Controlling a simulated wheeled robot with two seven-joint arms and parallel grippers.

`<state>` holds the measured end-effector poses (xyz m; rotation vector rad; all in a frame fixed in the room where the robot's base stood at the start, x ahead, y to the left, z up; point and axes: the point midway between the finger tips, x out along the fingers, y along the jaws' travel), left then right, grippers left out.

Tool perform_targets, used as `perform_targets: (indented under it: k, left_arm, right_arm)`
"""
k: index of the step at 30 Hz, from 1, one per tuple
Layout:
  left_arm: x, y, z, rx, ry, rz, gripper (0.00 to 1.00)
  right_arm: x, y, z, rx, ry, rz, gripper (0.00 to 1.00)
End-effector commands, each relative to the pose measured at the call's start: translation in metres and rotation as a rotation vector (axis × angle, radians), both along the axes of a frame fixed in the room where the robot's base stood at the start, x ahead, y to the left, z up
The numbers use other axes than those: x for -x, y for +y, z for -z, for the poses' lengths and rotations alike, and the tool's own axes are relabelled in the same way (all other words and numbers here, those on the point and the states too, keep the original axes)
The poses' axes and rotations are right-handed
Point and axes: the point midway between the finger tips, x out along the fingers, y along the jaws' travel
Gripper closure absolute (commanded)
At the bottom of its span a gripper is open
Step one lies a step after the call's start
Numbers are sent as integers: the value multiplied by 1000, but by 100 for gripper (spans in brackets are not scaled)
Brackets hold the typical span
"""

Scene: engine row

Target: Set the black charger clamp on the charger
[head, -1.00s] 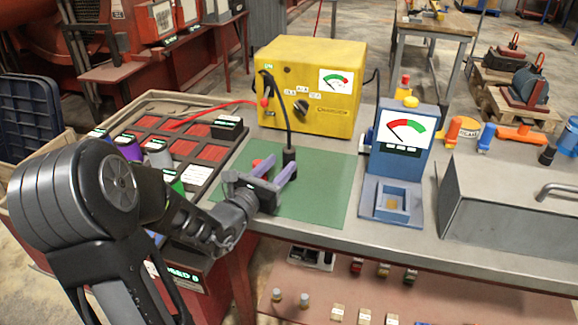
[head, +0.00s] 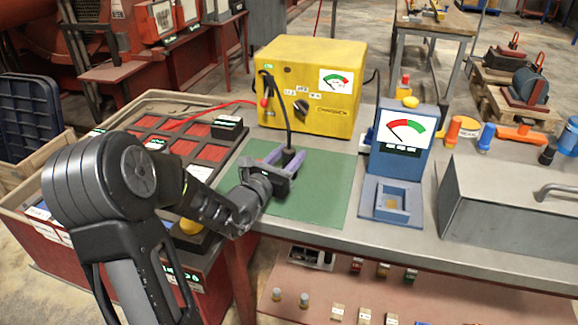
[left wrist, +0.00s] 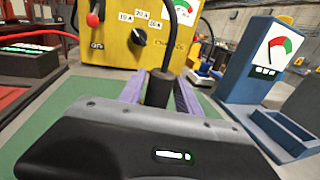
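The black charger clamp (head: 289,157) stands upright on the green mat, with a black cable rising from its top to the charger. The yellow charger (head: 310,88) stands behind it, with a dial, a knob and a red clamp (head: 265,102) on its front. My left gripper (head: 283,158) is low over the mat, its purple fingers on either side of the black clamp. In the left wrist view the black clamp (left wrist: 159,90) is between the fingers, which look open; whether they touch it is hard to tell. The clamp's lower part is hidden by my gripper. My right gripper is not in view.
A blue tester (head: 402,145) with a gauge and small tray stands right of the green mat (head: 325,190). A grey metal box (head: 500,205) is farther right. The mat's right half is clear.

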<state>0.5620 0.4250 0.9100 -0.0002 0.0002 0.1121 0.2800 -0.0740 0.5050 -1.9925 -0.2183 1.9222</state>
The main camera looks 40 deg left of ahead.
Motion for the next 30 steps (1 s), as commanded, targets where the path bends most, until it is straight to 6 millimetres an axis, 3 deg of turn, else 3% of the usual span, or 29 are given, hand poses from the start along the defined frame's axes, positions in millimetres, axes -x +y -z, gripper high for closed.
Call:
perform_targets:
  k: [14, 30]
  left_arm:
    - [0, 0, 0, 0, 0, 0, 100]
    - [0, 0, -1, -1, -3, 0, 100]
  right_arm:
    - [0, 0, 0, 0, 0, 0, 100]
    - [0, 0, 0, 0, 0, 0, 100]
